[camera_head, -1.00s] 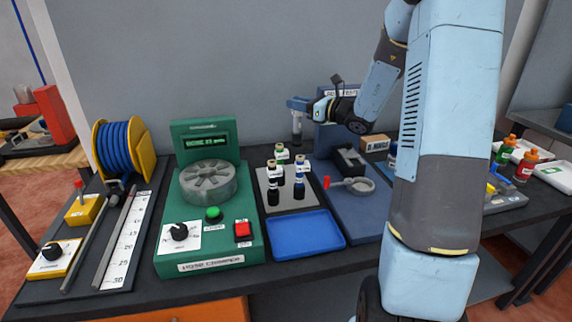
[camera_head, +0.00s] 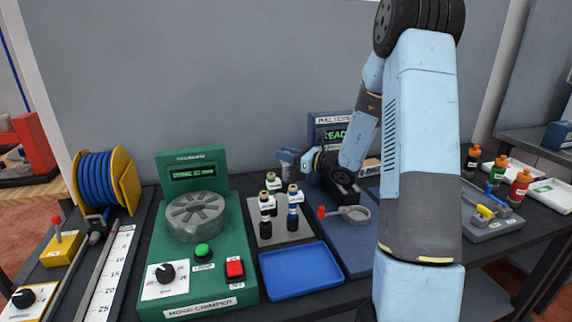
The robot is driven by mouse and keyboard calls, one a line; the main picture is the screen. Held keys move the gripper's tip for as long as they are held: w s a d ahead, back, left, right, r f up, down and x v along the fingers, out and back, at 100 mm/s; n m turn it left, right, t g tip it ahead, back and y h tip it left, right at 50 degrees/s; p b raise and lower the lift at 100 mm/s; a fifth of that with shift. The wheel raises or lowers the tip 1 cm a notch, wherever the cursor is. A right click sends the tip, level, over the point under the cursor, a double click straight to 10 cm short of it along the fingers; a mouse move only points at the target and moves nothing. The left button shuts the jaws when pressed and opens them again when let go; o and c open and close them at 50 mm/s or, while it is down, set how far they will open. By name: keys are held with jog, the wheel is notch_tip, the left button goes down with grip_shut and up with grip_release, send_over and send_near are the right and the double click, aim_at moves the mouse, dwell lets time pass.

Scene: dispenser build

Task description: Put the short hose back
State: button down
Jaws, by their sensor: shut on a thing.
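My gripper (camera_head: 289,157) is over the back edge of a grey rack (camera_head: 304,229), in front of the blue pull tester (camera_head: 326,129). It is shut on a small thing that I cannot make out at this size. I cannot tell whether it is the short hose. On the rack stand several small upright pieces, dark and with pale labels, one of them (camera_head: 265,206) at the front left and a blue-banded one (camera_head: 293,197) at the right. No separate short hose shows clearly.
An empty blue tray (camera_head: 300,271) lies in front of the rack. The green hose crimper (camera_head: 193,290) stands left, with a blue hose reel (camera_head: 105,180) and a marked ruler (camera_head: 105,280) beyond it. A red-handled clamp (camera_head: 345,213) and several bottles (camera_head: 518,185) are right.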

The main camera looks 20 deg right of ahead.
aim_at(287, 165)
jog(key=shift+f, duration=1.6)
jog(key=c, duration=0.8)
grip_release()
jog(key=shift+c, duration=0.2)
